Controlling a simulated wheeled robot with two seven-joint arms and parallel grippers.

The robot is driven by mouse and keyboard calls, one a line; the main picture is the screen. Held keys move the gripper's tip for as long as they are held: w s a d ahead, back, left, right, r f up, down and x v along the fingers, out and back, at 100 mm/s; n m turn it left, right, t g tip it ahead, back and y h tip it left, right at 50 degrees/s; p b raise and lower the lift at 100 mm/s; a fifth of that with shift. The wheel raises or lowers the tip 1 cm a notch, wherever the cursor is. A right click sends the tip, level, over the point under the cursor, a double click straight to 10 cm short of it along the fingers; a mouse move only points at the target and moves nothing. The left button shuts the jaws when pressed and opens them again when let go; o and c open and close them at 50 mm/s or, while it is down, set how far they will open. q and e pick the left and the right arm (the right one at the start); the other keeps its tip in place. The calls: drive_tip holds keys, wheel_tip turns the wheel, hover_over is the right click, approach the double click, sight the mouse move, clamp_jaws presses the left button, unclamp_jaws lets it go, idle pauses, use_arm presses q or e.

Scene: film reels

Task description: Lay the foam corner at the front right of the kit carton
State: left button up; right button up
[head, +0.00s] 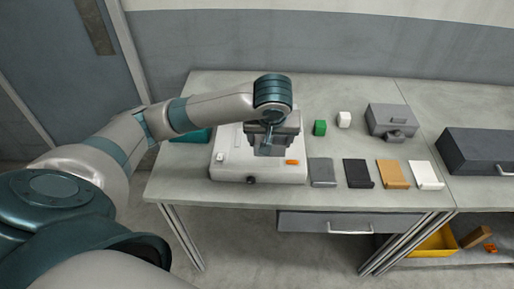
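I cannot pick out a foam corner or a kit carton for sure in the head view. My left gripper (268,150) points down over the middle of a white box-like device (232,168) with a black knob on its front. Its fingers are small and partly hidden by the wrist, so I cannot tell whether it is open or shut or holds anything. A small orange piece (292,162) is on the device, just right of the gripper. My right gripper is not in view.
Grey, black, tan (393,174) and white flat pieces line the front edge. A dark case (474,150) stands right; a yellow bin (432,243) sits below.

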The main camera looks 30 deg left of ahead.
sight(258, 137)
use_arm(q)
drive_tip(key=a+f, duration=0.1)
drive_tip(key=w+a+f, duration=0.1)
drive_tip(key=a, duration=0.1)
drive_tip(key=a+p, duration=0.1)
drive_tip(key=a, duration=0.1)
drive_tip(key=shift+w+f, duration=0.2)
drive_tip(key=shift+f, duration=0.2)
drive_tip(key=shift+w+a+f, duration=0.1)
drive_tip(key=shift+a+f, duration=0.1)
drive_tip(key=shift+f, duration=0.05)
drive_tip(key=shift+f, duration=0.1)
wheel_tip(258, 137, down, 3)
drive_tip(key=shift+r+p, duration=0.15)
drive_tip(key=shift+p, duration=0.6)
drive_tip(key=shift+f, duration=0.55)
drive_tip(key=shift+f, duration=0.1)
